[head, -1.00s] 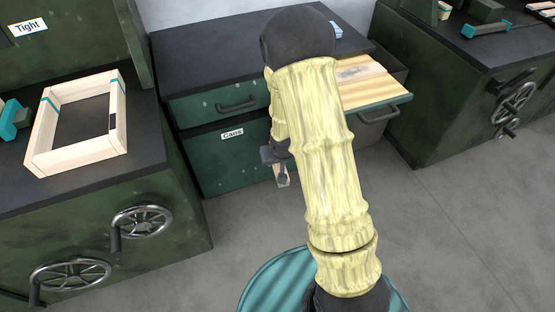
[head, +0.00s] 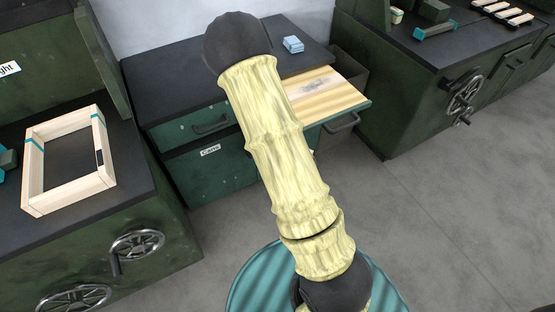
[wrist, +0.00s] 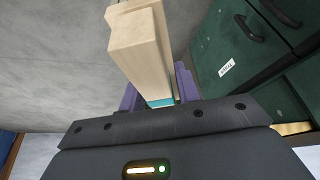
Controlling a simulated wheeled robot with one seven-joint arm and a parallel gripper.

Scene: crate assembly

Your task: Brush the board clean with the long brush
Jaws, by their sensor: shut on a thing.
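The board (head: 335,92) is pale striped wood with a grey smudge (head: 318,84) on it. It lies on a teal-edged pull-out at the right of the green cabinet. In the wrist view, my gripper (wrist: 158,100) has purple fingers shut on a long pale wooden piece (wrist: 140,50) with a teal band near the fingers. It may be the long brush; no bristles show, so I cannot be sure. In the head view my arm hides the gripper and the held piece. The gripper is over the floor, apart from the board.
A light-blue block (head: 293,44) lies on the dark cabinet top. A wooden crate frame (head: 70,160) stands on the left bench, which has handwheels (head: 137,246) on its front. Another bench (head: 440,60) stands at the right. The grey floor at the right (head: 450,220) is clear.

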